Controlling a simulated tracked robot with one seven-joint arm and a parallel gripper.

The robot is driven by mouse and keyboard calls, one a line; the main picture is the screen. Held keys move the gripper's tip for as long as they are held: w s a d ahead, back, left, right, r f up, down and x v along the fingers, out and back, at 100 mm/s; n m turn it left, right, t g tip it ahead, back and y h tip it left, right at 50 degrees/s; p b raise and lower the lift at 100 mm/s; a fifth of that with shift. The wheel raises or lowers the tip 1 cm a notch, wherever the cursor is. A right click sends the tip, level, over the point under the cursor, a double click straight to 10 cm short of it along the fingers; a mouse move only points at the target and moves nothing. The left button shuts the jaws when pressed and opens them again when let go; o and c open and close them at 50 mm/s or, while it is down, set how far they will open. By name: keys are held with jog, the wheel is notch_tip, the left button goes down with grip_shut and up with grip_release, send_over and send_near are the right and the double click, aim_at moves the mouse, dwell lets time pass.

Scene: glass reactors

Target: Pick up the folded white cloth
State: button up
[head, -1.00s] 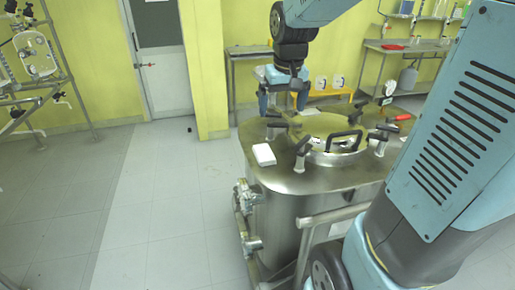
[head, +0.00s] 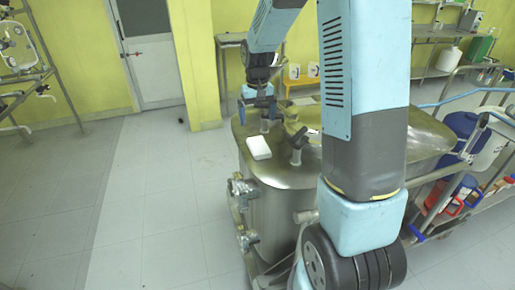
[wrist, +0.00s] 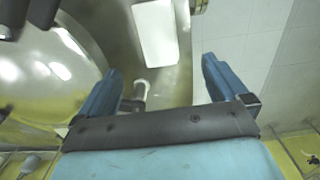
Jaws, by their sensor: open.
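The folded white cloth (head: 258,148) lies flat on the metal top of the steel vessel (head: 270,178), near its left edge. In the wrist view the white cloth (wrist: 156,32) shows at the top middle, beyond my fingertips and between their lines. My gripper (head: 259,108) hangs above the vessel top, behind the cloth in the head view. In the wrist view my gripper (wrist: 160,75) has its two blue fingers wide apart with nothing between them but a dark clamp knob lower down. My arm hides much of the vessel top in the head view.
A clamp handle (head: 298,140) stands right of the cloth. In the wrist view a round shiny lid (wrist: 45,75) lies left, a clamp (wrist: 138,92) between the fingers. A shelf cart with blue containers (head: 462,125) stands right. The floor at left is clear.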

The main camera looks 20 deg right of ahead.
aim_at(259, 144)
jog(key=f, duration=1.1)
jog(key=shift+s+d+f, duration=0.15)
jog(key=shift+s+f, duration=0.05)
jog(key=shift+f, duration=0.05)
jog(key=c, duration=1.2)
jog(key=shift+s+r, duration=0.15)
jog(key=shift+r, duration=1.75)
jog(key=s+r, duration=0.4)
jog(key=r, duration=0.1)
jog(key=shift+s+r, duration=0.25)
jog(key=shift+s, duration=0.1)
jog(key=s+r, duration=0.1)
jog(key=s, duration=0.2)
jog(key=s+r, duration=0.1)
jog(key=s, duration=0.2)
jog(key=s+r, duration=0.1)
jog(key=s, duration=0.2)
jog(key=shift+r, duration=0.4)
